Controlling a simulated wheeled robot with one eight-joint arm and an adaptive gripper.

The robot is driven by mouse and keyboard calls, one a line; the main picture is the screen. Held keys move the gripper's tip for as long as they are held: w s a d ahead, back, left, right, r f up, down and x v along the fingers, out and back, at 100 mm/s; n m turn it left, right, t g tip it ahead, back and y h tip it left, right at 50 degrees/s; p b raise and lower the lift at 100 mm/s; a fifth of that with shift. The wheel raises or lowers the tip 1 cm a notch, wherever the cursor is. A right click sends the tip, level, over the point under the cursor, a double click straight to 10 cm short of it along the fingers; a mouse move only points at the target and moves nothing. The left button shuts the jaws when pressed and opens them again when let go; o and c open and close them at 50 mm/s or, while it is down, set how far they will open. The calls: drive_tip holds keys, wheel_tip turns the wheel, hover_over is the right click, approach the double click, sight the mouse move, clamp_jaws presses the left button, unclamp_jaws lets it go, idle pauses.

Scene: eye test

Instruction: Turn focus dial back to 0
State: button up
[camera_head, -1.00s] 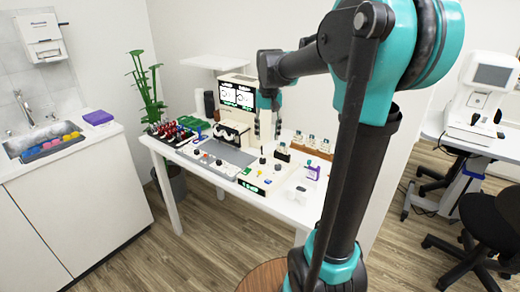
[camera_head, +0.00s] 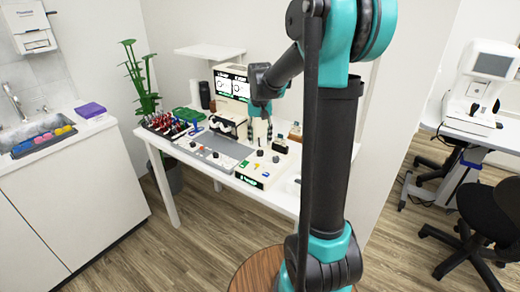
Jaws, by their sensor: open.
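A cream device (camera_head: 231,84) with two lit screens stands at the back of the white table. A grey panel (camera_head: 213,158) with small dark knobs lies in front of it. A cream control box (camera_head: 262,171) with dark knobs and a green display is to its right. I cannot tell which knob is the focus dial, and no dial reading is legible. My gripper (camera_head: 260,131) points down beside the device, behind the control box. It is open; I see nothing held, and whether it touches anything is unclear. My arm hides the table's right part.
A rack of red-handled items (camera_head: 166,125) and a green tray (camera_head: 188,115) are on the table's left. A small white shelf (camera_head: 210,52) stands behind. A counter with a sink (camera_head: 40,135) is left. A black chair (camera_head: 484,220) stands right.

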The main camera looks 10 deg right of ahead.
sight(260, 151)
drive_tip(key=shift+f, duration=2.5)
drive_tip(key=shift+c, duration=0.6)
clamp_jaws()
